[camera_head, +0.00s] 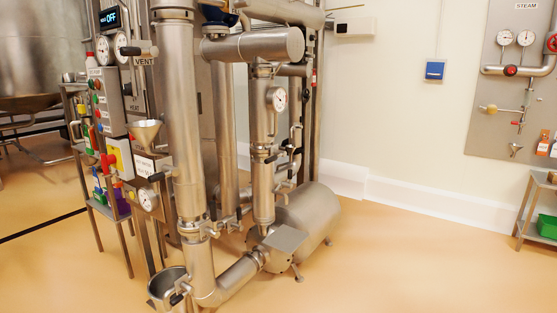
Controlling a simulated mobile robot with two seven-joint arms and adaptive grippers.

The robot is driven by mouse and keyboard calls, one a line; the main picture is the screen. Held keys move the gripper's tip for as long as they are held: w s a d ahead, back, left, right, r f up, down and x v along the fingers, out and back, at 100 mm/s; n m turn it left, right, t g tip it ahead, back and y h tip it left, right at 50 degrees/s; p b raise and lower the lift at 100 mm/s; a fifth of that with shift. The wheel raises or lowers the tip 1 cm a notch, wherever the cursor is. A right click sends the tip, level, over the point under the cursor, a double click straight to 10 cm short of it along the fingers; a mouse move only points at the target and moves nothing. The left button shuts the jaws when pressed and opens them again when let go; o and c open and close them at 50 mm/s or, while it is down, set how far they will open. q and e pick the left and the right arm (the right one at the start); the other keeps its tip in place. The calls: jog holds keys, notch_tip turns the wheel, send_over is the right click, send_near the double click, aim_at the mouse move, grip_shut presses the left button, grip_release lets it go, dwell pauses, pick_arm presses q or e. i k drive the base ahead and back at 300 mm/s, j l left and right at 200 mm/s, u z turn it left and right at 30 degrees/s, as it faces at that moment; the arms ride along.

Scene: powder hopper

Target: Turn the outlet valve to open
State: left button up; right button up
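Neither of my grippers is in view. A steel pipe assembly (184,110) stands left of centre and carries several valves with small handles. I cannot tell from labels which one is the outlet valve. One dark handle (157,177) sticks out beside the front pipe at mid height. Another valve handle (176,298) is low, at the rim of an open steel vessel (160,280). A small valve (232,222) sits between the upright pipes. The handles are too small to tell whether they are open or shut.
A control panel (108,100) and a funnel (146,130) stand at the left. A horizontal steel tank (312,215) lies behind the pipes. A steam panel (515,80) hangs on the right wall, above a side shelf (532,205). The floor at front right is clear.

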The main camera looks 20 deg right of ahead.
aim_at(277, 153)
jog(key=k+l+z, duration=0.1)
jog(key=k+z, duration=0.2)
jog(key=k, duration=0.3)
jog(key=i+j+z, duration=0.1)
jog(key=z, duration=1.4)
jog(key=i+j, duration=0.1)
jog(key=j, duration=0.4)
jog(key=i+j, duration=0.1)
jog(key=j, duration=0.4)
jog(key=i+j, duration=0.1)
jog(key=j, duration=0.35)
jog(key=i+j, duration=0.1)
jog(key=j, duration=0.4)
jog(key=i+j, duration=0.15)
jog(key=j, duration=0.35)
jog(key=i+j, duration=0.1)
jog(key=j, duration=0.4)
jog(key=i+j, duration=0.1)
jog(key=j, duration=0.4)
